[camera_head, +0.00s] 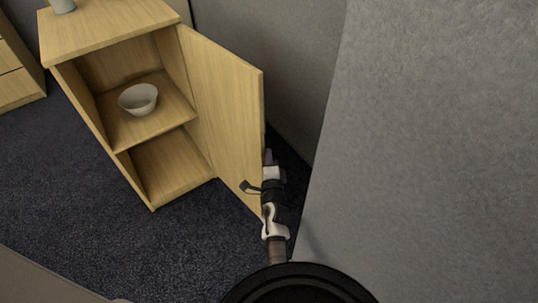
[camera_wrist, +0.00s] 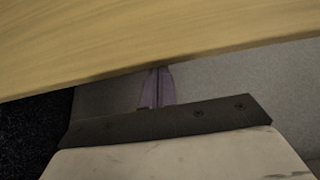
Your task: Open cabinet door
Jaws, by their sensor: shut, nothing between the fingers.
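The wooden cabinet (camera_head: 108,22) stands at the upper left in the head view. Its door (camera_head: 222,108) is swung wide open to the right, showing the shelf and the inside. My gripper (camera_head: 268,156) is at the door's free edge, on the far side of it, partly hidden by the door. In the wrist view the purple fingers (camera_wrist: 158,86) are together, with nothing seen between them. The door (camera_wrist: 130,38) fills the upper part of that view, and the fingertips are close to its lower edge. I cannot tell whether they touch it.
A white bowl (camera_head: 138,99) sits on the cabinet shelf, and a small cup (camera_head: 62,5) stands on top. A grey partition (camera_head: 425,140) rises close to the right of my arm. Dark carpet (camera_head: 60,165) lies open at left. Another wooden cabinet (camera_head: 15,80) is at the far left.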

